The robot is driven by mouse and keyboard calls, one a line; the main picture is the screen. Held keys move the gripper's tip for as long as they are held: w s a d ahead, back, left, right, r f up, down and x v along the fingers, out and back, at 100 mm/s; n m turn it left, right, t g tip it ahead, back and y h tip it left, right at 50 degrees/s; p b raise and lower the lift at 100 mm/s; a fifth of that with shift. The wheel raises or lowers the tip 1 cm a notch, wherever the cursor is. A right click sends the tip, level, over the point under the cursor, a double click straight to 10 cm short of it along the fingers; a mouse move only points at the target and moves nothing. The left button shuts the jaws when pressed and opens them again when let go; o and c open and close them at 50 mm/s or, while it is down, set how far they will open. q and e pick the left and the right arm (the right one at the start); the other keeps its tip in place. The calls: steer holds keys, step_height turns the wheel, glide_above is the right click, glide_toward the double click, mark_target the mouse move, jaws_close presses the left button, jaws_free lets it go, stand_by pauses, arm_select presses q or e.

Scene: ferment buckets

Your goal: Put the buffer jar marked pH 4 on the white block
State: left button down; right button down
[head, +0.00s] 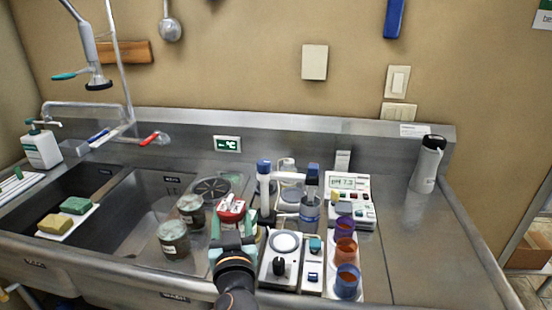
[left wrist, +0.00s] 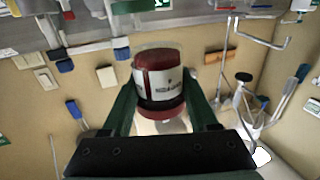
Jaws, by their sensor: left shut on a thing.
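My left gripper (head: 232,226) is shut on a small jar with a red lid (head: 231,206) above the counter front. In the left wrist view the same jar (left wrist: 158,82) sits between the two dark green fingers, red at both ends with a white label. The label's print is too small to read. No block is plainly marked as the white block; a narrow white block-like unit with blue parts (head: 312,264) stands right of the gripper, beside a white stirrer with a round plate and black knob (head: 284,243). My right gripper is not in view.
Two dark lidded jars (head: 174,239) stand left of the gripper, near the sink (head: 135,215). Behind are blue-capped bottles (head: 310,207) and a pH meter (head: 349,184) reading about 7.3.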

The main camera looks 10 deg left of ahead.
arm_select(q)
steer(key=s+a+f+m+h, duration=0.1)
steer(key=s+a+f+h, duration=0.1)
steer(key=s, duration=0.4)
steer(key=s+a+f+m+h, duration=0.1)
steer(key=s+a+m+h, duration=0.1)
steer(key=s, duration=0.4)
steer(key=shift+s+f+t+h, duration=0.15)
steer(key=shift+f+t+h, duration=0.25)
steer(key=shift+h, duration=0.2)
steer(key=w+d+r+n+y, duration=0.1)
steer(key=w, duration=0.3)
steer(key=w+d+r+n+y, duration=0.1)
steer(key=w+y, duration=0.1)
steer(key=w, duration=0.2)
steer(key=w+d+r+n+y, duration=0.1)
steer(key=w+d+r+y, duration=0.1)
steer(key=w, duration=0.2)
steer(key=shift+w+d+g, duration=0.1)
steer(key=shift+w+g, duration=0.15)
steer(key=shift+g, duration=0.15)
